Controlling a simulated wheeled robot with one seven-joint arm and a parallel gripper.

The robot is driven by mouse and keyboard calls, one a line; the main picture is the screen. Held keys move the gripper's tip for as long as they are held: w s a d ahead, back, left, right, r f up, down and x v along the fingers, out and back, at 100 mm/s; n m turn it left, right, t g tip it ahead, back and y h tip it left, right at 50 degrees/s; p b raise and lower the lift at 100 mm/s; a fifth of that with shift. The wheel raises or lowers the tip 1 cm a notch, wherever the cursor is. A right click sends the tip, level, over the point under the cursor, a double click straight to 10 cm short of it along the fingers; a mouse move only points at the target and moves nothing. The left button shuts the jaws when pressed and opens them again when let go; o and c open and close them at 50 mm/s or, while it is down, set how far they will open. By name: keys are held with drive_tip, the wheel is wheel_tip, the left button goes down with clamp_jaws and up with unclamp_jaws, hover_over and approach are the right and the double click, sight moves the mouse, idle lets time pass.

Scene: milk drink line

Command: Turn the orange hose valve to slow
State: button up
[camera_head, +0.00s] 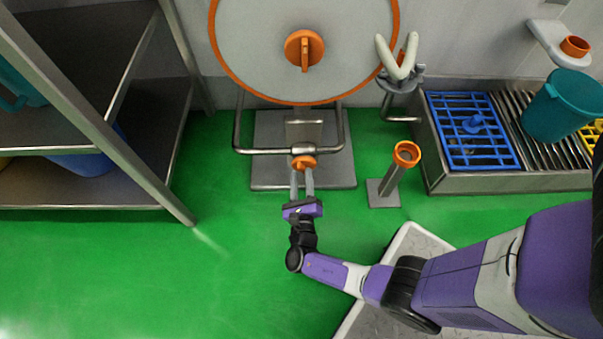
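A small orange valve (304,162) sits low on the metal pipe frame under the hose reel, above the grey base plate. A larger orange knob (304,48) with an upright grip is in the middle of the round reel. My gripper (302,176) points up the picture at the small valve, its two grey fingers apart with a gap between them. The fingertips are at the valve's near edge. I cannot tell whether they touch it. The valve's lower part is partly hidden by the fingertips, and its setting is not readable.
An orange-topped pipe holder (407,154) stands right of my gripper. A steel trough with a blue grate (466,130) and a teal bucket (565,105) is farther right. A metal shelf (110,100) stands at left. The green floor (190,270) between is clear.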

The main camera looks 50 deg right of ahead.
drive_tip(key=p+v, duration=0.1)
drive_tip(key=v, duration=0.5)
drive_tip(key=shift+s+a, duration=0.15)
drive_tip(key=shift+a, duration=0.05)
idle(0.4)
